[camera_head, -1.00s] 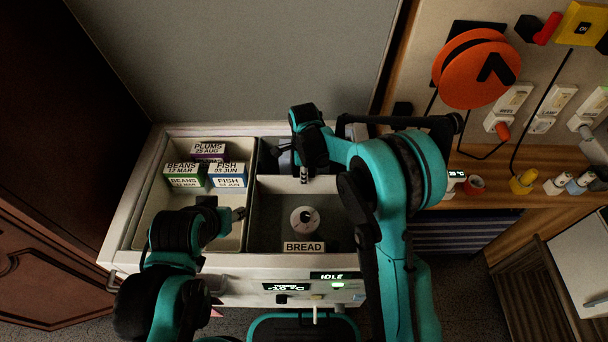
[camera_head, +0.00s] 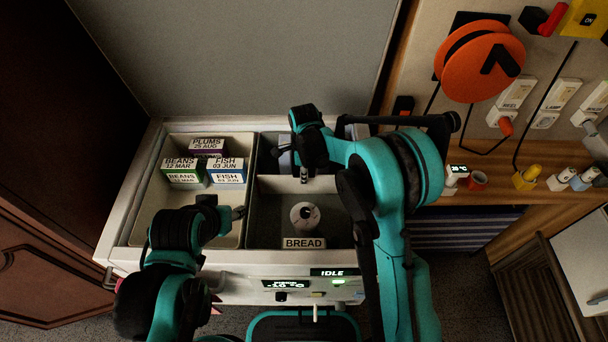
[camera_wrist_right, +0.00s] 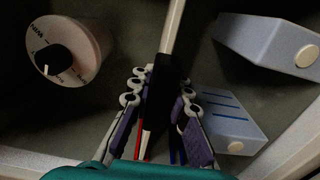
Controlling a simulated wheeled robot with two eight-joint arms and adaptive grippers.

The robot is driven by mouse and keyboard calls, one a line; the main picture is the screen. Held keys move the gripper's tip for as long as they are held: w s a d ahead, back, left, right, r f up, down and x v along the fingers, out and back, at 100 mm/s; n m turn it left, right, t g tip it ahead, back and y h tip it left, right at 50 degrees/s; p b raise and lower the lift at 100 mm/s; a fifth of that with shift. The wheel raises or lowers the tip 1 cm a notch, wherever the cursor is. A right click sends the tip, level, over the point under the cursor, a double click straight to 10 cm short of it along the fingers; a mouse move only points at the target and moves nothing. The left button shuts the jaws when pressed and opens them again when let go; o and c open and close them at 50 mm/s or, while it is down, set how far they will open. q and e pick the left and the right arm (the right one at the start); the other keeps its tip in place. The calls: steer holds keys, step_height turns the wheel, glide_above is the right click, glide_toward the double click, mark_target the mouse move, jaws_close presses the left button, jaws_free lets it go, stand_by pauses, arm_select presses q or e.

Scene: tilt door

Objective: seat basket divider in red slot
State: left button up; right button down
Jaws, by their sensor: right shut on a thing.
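The basket divider (camera_head: 280,184) is a thin pale panel standing across the right-hand basket (camera_head: 262,235) of the open chest. My right gripper (camera_head: 304,178) is at its top edge. In the right wrist view the gripper (camera_wrist_right: 163,115) is shut on the divider (camera_wrist_right: 170,35), with a finger on each side. A red mark (camera_wrist_right: 139,142) shows left of the divider's near end, and blue marks (camera_wrist_right: 177,150) to its right. Whether the divider sits in a slot is hidden. My left gripper (camera_head: 238,212) is over the left basket; its fingers are too small to read.
Labelled boxes of plums (camera_head: 207,145), beans (camera_head: 181,164) and fish (camera_head: 227,164) fill the back of the left basket. A round white item (camera_head: 305,216) stands behind the BREAD label (camera_head: 303,243). Pale boxes (camera_wrist_right: 268,42) lie across the divider. The raised lid (camera_head: 240,60) stands behind.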

steer(key=shift+f+b, duration=0.5)
steer(key=shift+f, duration=0.3)
steer(key=c, duration=1.4)
jaws_free()
steer(key=shift+r, duration=0.1)
steer(key=shift+o, duration=0.2)
step_height(320, 180, up, 12)
